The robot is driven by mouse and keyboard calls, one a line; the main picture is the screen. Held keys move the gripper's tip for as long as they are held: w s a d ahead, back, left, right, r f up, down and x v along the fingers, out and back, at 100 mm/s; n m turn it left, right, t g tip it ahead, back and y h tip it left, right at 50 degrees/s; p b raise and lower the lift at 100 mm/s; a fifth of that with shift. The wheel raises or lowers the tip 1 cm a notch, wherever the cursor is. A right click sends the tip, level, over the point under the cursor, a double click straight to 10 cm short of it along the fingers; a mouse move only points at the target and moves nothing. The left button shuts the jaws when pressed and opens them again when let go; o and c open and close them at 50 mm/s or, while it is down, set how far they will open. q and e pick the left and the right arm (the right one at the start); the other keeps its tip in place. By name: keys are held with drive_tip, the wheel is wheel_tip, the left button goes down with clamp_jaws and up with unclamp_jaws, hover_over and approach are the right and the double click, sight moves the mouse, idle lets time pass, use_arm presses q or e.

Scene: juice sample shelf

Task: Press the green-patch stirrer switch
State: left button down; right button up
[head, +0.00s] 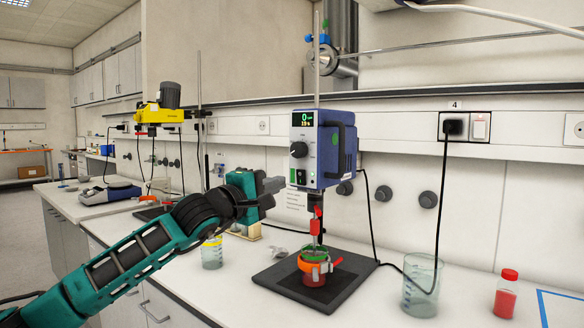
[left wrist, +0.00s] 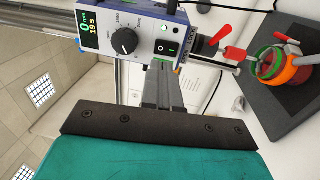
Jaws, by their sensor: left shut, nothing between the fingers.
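The blue overhead stirrer (head: 337,150) hangs above the bench with its white front panel facing me. Its black rocker switch with a green patch (head: 301,178) is low on that panel, under the dark knob (head: 298,150). The switch also shows in the left wrist view (left wrist: 166,48). My left gripper (head: 274,184) is shut and empty, with its tips just left of the switch in the head view. In the left wrist view the fingertips (left wrist: 161,66) lie just below the switch; I cannot tell whether they touch it. The display reads 0 and 19 s.
Below the stirrer, a red-and-green-rimmed vessel (head: 314,272) stands on a dark base plate (head: 275,279). Glass beakers stand left (head: 212,254) and right (head: 420,285). A red-capped bottle (head: 506,293) is at the right. A black cable (head: 440,190) hangs from the wall socket.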

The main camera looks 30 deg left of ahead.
sight(300, 174)
use_arm(q)
drive_tip(key=w, duration=0.1)
drive_tip(key=w+p, duration=0.1)
drive_tip(key=w, duration=0.1)
drive_tip(key=w+r+p, duration=0.1)
drive_tip(key=w, duration=0.1)
drive_tip(key=shift+w+d, duration=0.1)
drive_tip(key=shift+d, duration=0.1)
drive_tip(key=shift+w+f, duration=0.15)
drive_tip(key=shift+w, duration=0.4)
